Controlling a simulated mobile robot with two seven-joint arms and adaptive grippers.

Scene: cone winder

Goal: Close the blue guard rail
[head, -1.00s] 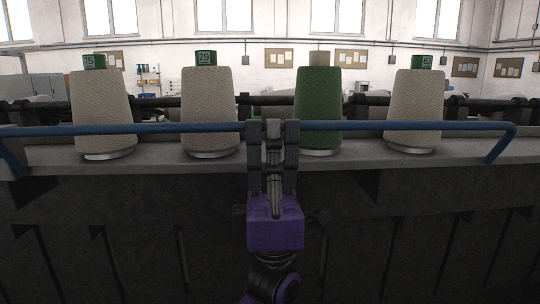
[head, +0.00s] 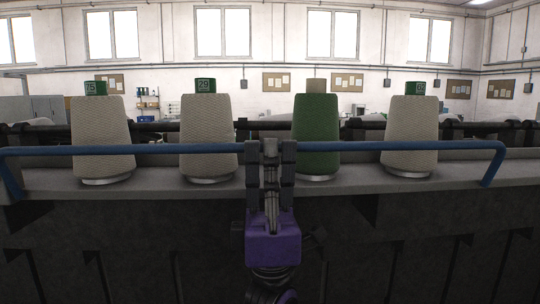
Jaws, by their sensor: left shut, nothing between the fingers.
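The blue guard rail (head: 400,146) is a long horizontal tube that runs across the front of the cone winder, before the yarn cones. Its ends bend down towards the machine's ledge at the far left and at the right. My left gripper (head: 271,150) comes up from below in the middle of the view. Its fingers are shut with nothing between them. The fingertips are at the rail's height and cover a short piece of it; I cannot tell whether they touch it. My right gripper is not in view.
Behind the rail, on the grey ledge (head: 260,180), stand three pale yarn cones, at the left (head: 102,136), left of middle (head: 208,135) and right (head: 410,133), and a green cone (head: 317,132). A dark bar runs behind them. The machine's dark front lies below.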

